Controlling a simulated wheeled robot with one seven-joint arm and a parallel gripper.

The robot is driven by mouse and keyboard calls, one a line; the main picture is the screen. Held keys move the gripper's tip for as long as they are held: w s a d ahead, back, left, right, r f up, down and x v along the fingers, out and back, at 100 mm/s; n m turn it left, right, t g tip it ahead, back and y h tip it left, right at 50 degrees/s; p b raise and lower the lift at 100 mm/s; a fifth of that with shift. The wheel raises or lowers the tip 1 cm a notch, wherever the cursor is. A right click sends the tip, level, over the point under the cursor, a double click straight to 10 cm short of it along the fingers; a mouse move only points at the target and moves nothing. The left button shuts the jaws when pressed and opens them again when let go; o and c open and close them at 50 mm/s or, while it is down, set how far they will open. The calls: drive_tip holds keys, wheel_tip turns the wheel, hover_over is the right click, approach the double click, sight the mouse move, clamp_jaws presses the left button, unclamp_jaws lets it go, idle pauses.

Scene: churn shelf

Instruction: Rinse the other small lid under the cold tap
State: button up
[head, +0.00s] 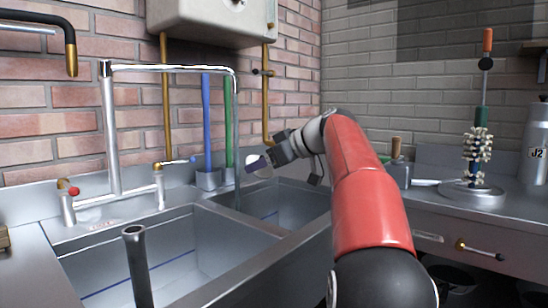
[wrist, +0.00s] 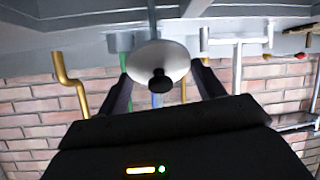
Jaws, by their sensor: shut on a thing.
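My gripper (head: 264,160) is shut on a small white lid (head: 257,171), held above the rear sink basin. The lid also shows in the wrist view (wrist: 172,60) as a pale disc with a black knob (wrist: 158,80) facing the camera, a finger on either side. The chrome tap spout (head: 170,69) arches over the sink, its downturned end left of the lid. A thin grey-blue vertical streak (head: 237,150) hangs below it, looking like running water; I cannot tell if it touches the lid.
A blue handle (head: 206,120) and a green handle (head: 229,120) stand upright behind the sink. A dark standpipe (head: 138,265) rises from the front basin. A brush stand (head: 474,190) and a grey bottle (head: 536,140) are on the right counter.

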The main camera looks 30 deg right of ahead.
sight(263, 156)
drive_tip(key=r+p+x, duration=0.1)
drive_tip(key=x, duration=0.5)
drive_tip(key=shift+w, duration=0.65)
drive_tip(key=shift+f, duration=0.15)
idle(4.0)
drive_tip(key=shift+a+b+v, duration=0.2)
drive_tip(key=shift+v, duration=2.6)
drive_tip(key=shift+a+b+v, duration=0.15)
drive_tip(key=shift+a+v, duration=0.05)
drive_tip(key=shift+v, duration=2.6)
drive_tip(key=shift+s, duration=0.15)
